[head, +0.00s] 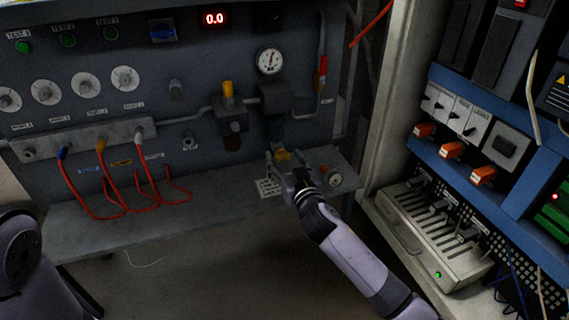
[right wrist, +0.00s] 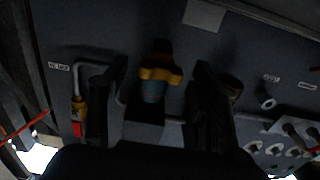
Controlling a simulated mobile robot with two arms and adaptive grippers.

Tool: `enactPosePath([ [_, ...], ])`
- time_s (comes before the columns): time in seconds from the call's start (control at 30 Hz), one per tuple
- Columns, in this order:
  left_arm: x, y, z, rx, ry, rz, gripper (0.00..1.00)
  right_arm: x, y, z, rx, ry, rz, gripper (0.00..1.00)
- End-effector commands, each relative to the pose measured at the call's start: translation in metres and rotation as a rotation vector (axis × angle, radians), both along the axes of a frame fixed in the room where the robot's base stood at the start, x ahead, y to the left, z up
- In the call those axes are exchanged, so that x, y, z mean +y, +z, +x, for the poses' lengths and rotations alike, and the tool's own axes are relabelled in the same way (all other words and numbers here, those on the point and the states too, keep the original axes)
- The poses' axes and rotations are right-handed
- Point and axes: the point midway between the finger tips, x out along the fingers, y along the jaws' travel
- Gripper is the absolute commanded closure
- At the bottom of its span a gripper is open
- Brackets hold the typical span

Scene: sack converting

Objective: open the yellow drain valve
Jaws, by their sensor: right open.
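The yellow drain valve (head: 283,155) is a small yellow knob below the gauge and filter unit on the grey panel, partly hidden by my gripper in the head view. My right gripper (head: 286,163) is open around or just in front of it. In the right wrist view the yellow valve (right wrist: 160,75) shows between the two dark, spread fingers (right wrist: 152,85), with a gap on each side. I cannot tell whether a finger touches it. My left gripper is out of view.
A round gauge (head: 269,61), a yellow-topped regulator (head: 228,90) and a red-handled lever (head: 322,70) are close by. Red cables (head: 105,212) hang at left. An electrical cabinet (head: 385,130) stands at right.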

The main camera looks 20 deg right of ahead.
Motion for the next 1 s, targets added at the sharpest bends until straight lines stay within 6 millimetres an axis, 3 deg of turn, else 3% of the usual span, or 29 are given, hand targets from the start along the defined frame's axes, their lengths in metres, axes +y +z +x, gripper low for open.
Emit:
enactPosePath([
  [0.33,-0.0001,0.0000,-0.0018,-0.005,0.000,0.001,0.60,0.0003,0.0003,0.0034,0.000,0.000,0.000,0.43],
  [1.0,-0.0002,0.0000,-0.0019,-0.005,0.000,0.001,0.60,0.0002,0.0001,0.0031,0.000,0.000,0.000,0.88],
])
